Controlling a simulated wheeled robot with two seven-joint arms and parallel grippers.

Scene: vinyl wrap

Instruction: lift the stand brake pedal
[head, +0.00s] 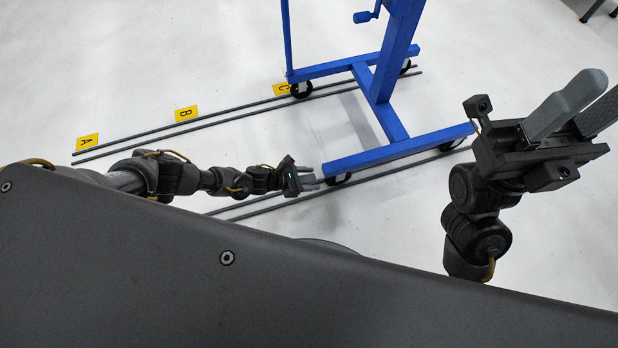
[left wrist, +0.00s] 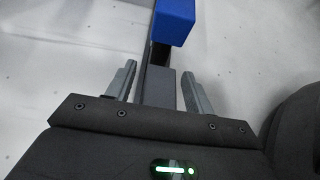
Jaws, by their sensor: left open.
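The blue stand (head: 378,95) stands on castors on the floor, and its near foot ends just right of my left gripper (head: 312,181). In the left wrist view a blue beam end (left wrist: 175,22) shows at the top. A dark grey block (left wrist: 159,88), which looks like the brake pedal, lies below it between the two fingers of my left gripper (left wrist: 157,90). The fingers are open, with a gap on each side of the block. In the head view I cannot make out the pedal. My right gripper (head: 582,108) is raised at the right, away from the stand.
Grey floor rails (head: 190,128) run under the stand's castors. Yellow markers A (head: 87,142), B (head: 187,114) and C (head: 282,89) lie along the far rails. A blue crank handle (head: 365,16) sticks out from the post. The white floor around is mostly clear.

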